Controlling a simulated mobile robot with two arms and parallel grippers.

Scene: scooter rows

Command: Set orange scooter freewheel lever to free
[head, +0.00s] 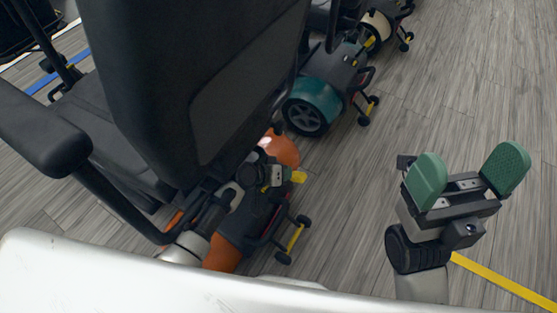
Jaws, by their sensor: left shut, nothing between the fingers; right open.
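The orange scooter (284,150) is at lower centre, its rear partly hidden by its black seat and my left arm. A yellow lever (299,177) sticks out at its rear, just right of my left gripper (280,176). That gripper is shut with nothing held, low over the scooter's rear. Its fingertips are hard to make out, and I cannot tell whether they touch the lever. My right gripper (468,174) is open and empty, its green pads wide apart over the floor at the right.
The large black seat back (205,80) and its armrest (45,130) fill the left. A teal scooter (318,95) stands beyond, with a cream one (376,24) behind it. A yellow floor line (505,284) runs at lower right. The wood floor at right is clear.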

